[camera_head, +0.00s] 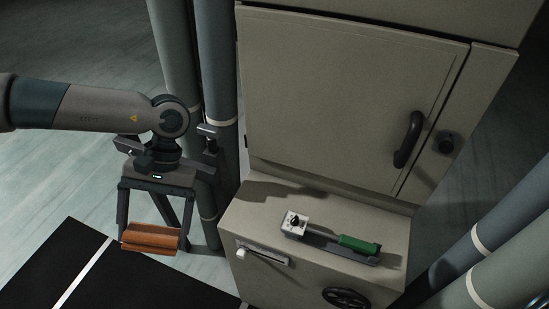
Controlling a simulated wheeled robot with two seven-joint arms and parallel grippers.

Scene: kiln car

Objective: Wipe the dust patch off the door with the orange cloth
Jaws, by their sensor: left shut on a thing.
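The orange cloth (151,236) looks like a folded pad. My left gripper (153,240) points down at the left and is shut on it, with one finger at each end of the cloth. The cloth hangs in the air, left of the cabinet and apart from it. The beige door (340,95) stands at the upper middle, closed, with a black handle (408,139) on its right side. I cannot make out a dust patch on the door. My right gripper is not in view.
A ledge (245,212) below the door holds a tool with a green grip (358,245). Grey pipes (181,60) stand between my left arm and the door. More pipes (500,255) are at lower right. A black handwheel (346,298) and a white-knobbed lever (241,253) are below.

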